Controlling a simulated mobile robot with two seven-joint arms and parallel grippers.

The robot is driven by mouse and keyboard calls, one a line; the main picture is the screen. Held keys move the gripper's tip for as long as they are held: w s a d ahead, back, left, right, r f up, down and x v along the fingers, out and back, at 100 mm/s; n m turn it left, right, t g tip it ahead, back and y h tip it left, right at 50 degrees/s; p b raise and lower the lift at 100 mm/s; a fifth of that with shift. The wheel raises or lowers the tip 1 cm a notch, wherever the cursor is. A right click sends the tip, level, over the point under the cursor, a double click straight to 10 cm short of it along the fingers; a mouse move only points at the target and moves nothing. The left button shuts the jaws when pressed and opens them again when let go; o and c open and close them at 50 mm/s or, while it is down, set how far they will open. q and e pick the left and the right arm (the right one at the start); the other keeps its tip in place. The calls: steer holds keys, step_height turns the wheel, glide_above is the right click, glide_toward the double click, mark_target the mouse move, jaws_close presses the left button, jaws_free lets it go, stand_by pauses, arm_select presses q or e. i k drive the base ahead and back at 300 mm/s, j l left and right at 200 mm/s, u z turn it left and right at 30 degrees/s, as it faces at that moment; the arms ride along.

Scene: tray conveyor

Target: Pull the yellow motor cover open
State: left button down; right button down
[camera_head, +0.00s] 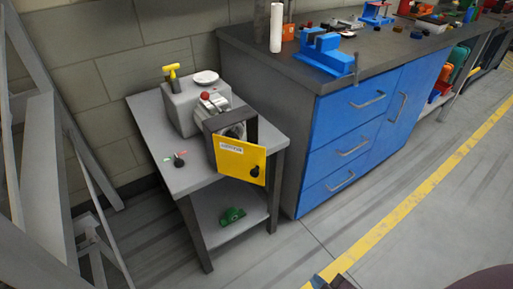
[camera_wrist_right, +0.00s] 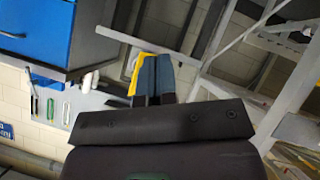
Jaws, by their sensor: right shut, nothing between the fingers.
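The yellow motor cover (camera_head: 238,160) is a flat panel with a white label and a black knob (camera_head: 255,171). It stands at the front of a dark grey motor housing (camera_head: 212,126) on a small grey table. A gap above the cover shows the grey inside, and the panel looks swung out at an angle. My right gripper shows in the wrist view (camera_wrist_right: 153,80), its dark fingers together and empty. In the head view only dark parts of my arm show at the bottom edge, far from the cover. My left gripper is out of view.
The small table (camera_head: 180,181) also bears a grey box (camera_head: 181,108) with a yellow handle. A green part (camera_head: 232,215) lies on its lower shelf. A blue drawer cabinet (camera_head: 340,140) stands close on the right. Grey frame bars (camera_head: 42,165) stand left. The floor in front is clear.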

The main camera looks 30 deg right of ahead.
mark_target(242, 159)
steer(key=i+l+u, duration=0.1)
steer(key=i+l, duration=0.7)
steer(key=l, duration=0.2)
steer(key=i+u, duration=0.05)
